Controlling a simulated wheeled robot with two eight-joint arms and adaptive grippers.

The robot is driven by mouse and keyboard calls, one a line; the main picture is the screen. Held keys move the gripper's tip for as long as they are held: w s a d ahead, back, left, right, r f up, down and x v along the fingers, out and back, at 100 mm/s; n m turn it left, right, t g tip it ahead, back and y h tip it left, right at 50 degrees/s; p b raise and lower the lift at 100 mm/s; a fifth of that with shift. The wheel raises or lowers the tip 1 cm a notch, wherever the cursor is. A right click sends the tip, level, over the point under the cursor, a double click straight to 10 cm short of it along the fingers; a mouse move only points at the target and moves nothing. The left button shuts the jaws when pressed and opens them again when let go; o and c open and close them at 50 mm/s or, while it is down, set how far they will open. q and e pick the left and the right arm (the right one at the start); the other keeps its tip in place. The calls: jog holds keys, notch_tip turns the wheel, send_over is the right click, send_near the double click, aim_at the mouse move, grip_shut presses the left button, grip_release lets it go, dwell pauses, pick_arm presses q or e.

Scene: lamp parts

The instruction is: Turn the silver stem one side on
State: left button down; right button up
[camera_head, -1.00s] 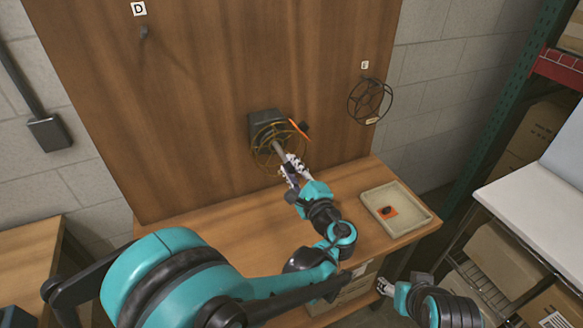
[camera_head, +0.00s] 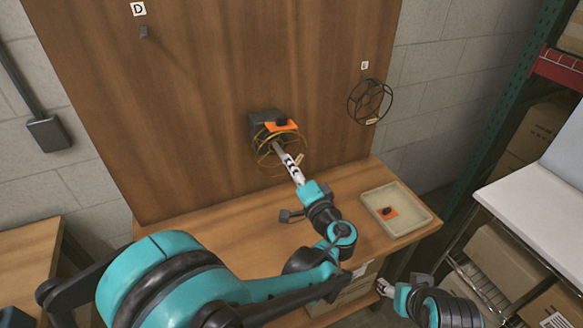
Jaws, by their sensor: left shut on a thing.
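The silver stem (camera_head: 277,149) sticks out from a dark block (camera_head: 264,117) on the upright wooden board, inside a yellow wire ring (camera_head: 262,157). My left gripper (camera_head: 289,164) is shut on the silver stem at its near end and hides part of it. An orange plate (camera_head: 283,126) with a black knob shows flat-on at the top of the ring. A small pale tag (camera_head: 299,159) hangs at the ring's right. My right gripper (camera_head: 383,287) is low at the right, away from the board; its fingers are too small to read.
A pale tray (camera_head: 424,219) with an orange piece and a black knob (camera_head: 388,211) stands on the bench's right end. A black wire wheel (camera_head: 370,101) hangs under label E, and an empty peg (camera_head: 146,32) is under label D. A white table (camera_head: 540,205) is at right.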

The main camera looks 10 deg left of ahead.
pick_arm(q)
jog(key=shift+n, duration=0.6)
jog(key=shift+f, duration=0.1)
jog(key=c, duration=1.3)
grip_release()
jog(key=v, duration=1.2)
